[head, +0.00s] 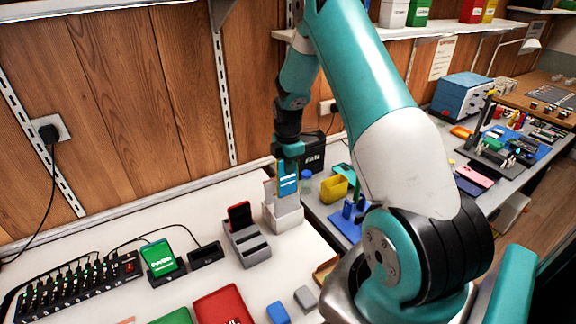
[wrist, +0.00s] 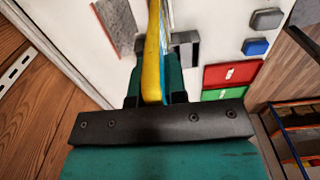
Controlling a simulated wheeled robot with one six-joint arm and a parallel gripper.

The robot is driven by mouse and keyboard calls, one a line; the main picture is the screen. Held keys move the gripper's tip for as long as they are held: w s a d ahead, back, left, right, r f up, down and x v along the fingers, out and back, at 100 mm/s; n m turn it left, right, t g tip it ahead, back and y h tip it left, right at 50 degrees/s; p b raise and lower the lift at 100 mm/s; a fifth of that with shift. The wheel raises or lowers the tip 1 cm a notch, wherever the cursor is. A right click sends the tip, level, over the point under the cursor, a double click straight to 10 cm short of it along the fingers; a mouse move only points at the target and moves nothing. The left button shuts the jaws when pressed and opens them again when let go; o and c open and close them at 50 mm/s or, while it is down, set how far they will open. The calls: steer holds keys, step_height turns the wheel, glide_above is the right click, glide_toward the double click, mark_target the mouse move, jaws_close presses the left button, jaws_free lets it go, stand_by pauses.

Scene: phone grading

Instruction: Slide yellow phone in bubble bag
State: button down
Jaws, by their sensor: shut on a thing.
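My gripper (head: 289,153) points down over the white stand (head: 283,217) and is shut on the yellow phone. The phone (head: 287,180) hangs upright with its blue lit screen facing the head camera. In the wrist view its yellow edge (wrist: 152,55) runs between my two fingers (wrist: 153,92). The phone's lower end is at or just above the stand's top; I cannot tell how far in it reaches. A pale upright piece stands at the stand's left. I cannot make out the bubble bag clearly.
Red (head: 223,306) and green trays lie in front, beside small blue (head: 278,312) and grey (head: 305,298) blocks. A yellow bin (head: 334,189) stands to the right. The wooden wall is close behind.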

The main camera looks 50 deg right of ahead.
steer(key=shift+f, duration=0.1)
steer(key=b, duration=0.3)
glide_above(288, 195)
steer(key=shift+w+d+f, duration=0.1)
steer(key=shift+f, duration=0.65)
steer(key=shift+w+d+f, duration=0.15)
steer(key=shift+f, duration=0.65)
steer(key=shift+w+d+f, duration=0.1)
steer(key=shift+f, duration=0.65)
steer(key=shift+f, duration=0.1)
steer(key=shift+f+b, duration=1.55)
steer(key=shift+f, duration=0.35)
steer(key=c, duration=1.1)
jaws_free()
steer(key=shift+r, duration=0.1)
step_height(288, 195, up, 7)
steer(key=p, duration=0.5)
